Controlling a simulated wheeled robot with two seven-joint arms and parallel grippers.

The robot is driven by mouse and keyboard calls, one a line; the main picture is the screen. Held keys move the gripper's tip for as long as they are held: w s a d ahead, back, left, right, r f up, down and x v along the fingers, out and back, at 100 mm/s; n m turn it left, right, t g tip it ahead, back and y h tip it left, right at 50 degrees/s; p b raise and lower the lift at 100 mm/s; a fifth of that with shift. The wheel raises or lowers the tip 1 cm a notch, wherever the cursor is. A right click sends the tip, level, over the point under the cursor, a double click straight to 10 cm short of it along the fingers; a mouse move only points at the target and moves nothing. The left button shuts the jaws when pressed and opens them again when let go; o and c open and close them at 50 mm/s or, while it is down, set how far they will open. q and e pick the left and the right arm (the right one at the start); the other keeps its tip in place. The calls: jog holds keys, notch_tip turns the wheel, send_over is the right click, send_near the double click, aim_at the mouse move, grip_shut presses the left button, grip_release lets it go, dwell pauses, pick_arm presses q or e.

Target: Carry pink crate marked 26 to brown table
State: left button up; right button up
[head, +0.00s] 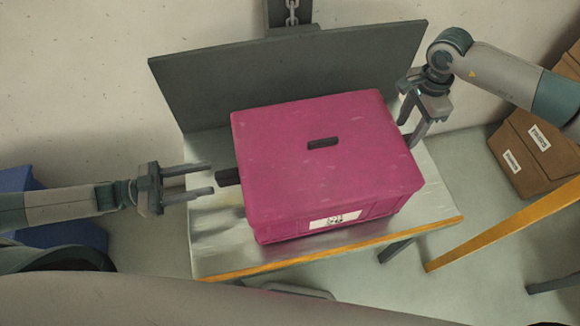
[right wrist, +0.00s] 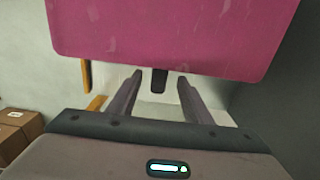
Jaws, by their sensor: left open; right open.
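The pink crate (head: 320,165) sits closed on a metal-topped table (head: 212,222) with an orange front edge. A white label with dark marks is on its front; I cannot read it surely. A dark handle (head: 228,177) sticks out of its left side. My left gripper (head: 212,179) is open beside that handle, fingers pointing at it, apart from it. My right gripper (head: 410,130) is open at the crate's right side. In the right wrist view the crate (right wrist: 170,38) fills the top, and a dark handle (right wrist: 159,80) shows between the open fingers (right wrist: 159,85). No brown table is clearly in view.
A dark upright panel (head: 290,70) stands behind the crate. Brown cardboard boxes (head: 535,150) are at the right. An orange-edged bar (head: 500,235) crosses the lower right. A blue bin (head: 50,215) is at the far left. Grey floor shows between table and boxes.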

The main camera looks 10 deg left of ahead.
aim_at(220, 174)
pick_arm(q)
jog(key=shift+x, duration=2.65)
pick_arm(e)
jog(key=shift+f, duration=2.65)
pick_arm(q)
grip_shut()
pick_arm(e)
grip_shut()
jog(key=shift+r, duration=0.1)
